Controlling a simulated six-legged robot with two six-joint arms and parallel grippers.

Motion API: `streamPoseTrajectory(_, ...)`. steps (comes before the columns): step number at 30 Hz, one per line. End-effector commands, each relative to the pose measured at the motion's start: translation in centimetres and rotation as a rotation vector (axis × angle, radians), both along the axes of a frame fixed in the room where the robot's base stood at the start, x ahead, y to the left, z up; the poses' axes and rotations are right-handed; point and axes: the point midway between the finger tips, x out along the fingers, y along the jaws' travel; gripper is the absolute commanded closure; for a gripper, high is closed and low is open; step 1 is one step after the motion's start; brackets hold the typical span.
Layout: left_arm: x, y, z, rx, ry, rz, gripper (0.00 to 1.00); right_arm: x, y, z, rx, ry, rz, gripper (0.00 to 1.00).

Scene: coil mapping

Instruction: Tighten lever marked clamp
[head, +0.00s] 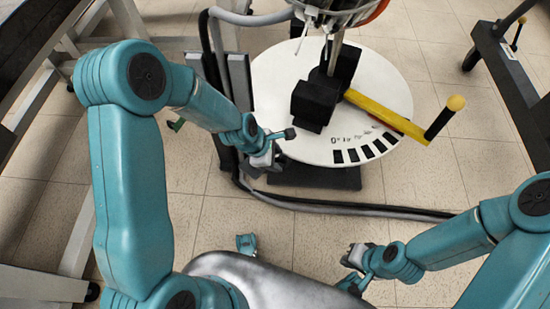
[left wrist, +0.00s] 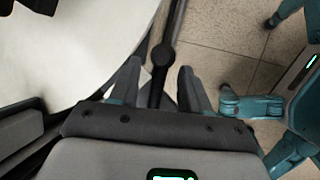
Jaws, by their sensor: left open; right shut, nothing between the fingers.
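A dark rod with a round knob or hub (left wrist: 161,54) shows in the left wrist view, beyond and between the fingertips of my left gripper (left wrist: 158,80). It may be the clamp lever; no "clamp" marking is readable. My left gripper is open, and I cannot tell whether either finger touches the rod. In the head view my left gripper (head: 270,150) is at the left edge of a white round table (head: 280,85). My right gripper (head: 355,262) is shut and empty, low over the floor, apart from the table.
A yellow bar (head: 385,115) with an upright black handle (head: 440,122) extends past the table's right edge. Black blocks (head: 315,103) stand on the table. Cables (head: 340,208) run across the floor in front. Dark frames stand at both sides.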

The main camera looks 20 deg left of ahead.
Motion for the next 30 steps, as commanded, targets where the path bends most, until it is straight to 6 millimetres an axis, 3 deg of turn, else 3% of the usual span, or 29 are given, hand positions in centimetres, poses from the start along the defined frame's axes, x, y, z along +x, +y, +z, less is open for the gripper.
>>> streamPoseTrajectory(4, 0.0, 0.0, 0.1, 0.000, 0.000, 0.000, 0.53, 0.0, 0.0, 0.0, 0.000, 0.000, 0.000, 1.00)
streamPoseTrajectory(8, 0.0, 0.0, 0.0, 0.000, 0.000, 0.000, 0.95, 0.0, 0.0, 0.0, 0.000, 0.000, 0.000, 1.00)
streamPoseTrajectory(9, 0.0, 0.0, 0.0, 0.000, 0.000, 0.000, 1.00, 0.0, 0.0, 0.0, 0.000, 0.000, 0.001, 1.00)
streamPoseTrajectory(20, -0.2, 0.0, -0.2, -0.001, -0.001, -0.035, 1.00, 0.1, -0.1, -0.8, -0.001, -0.003, -0.004, 1.00)
streamPoseTrajectory(30, -1.5, -0.1, -0.2, -0.001, -0.002, -0.259, 1.00, 0.7, -0.6, -3.4, -0.005, -0.012, -0.026, 1.00)
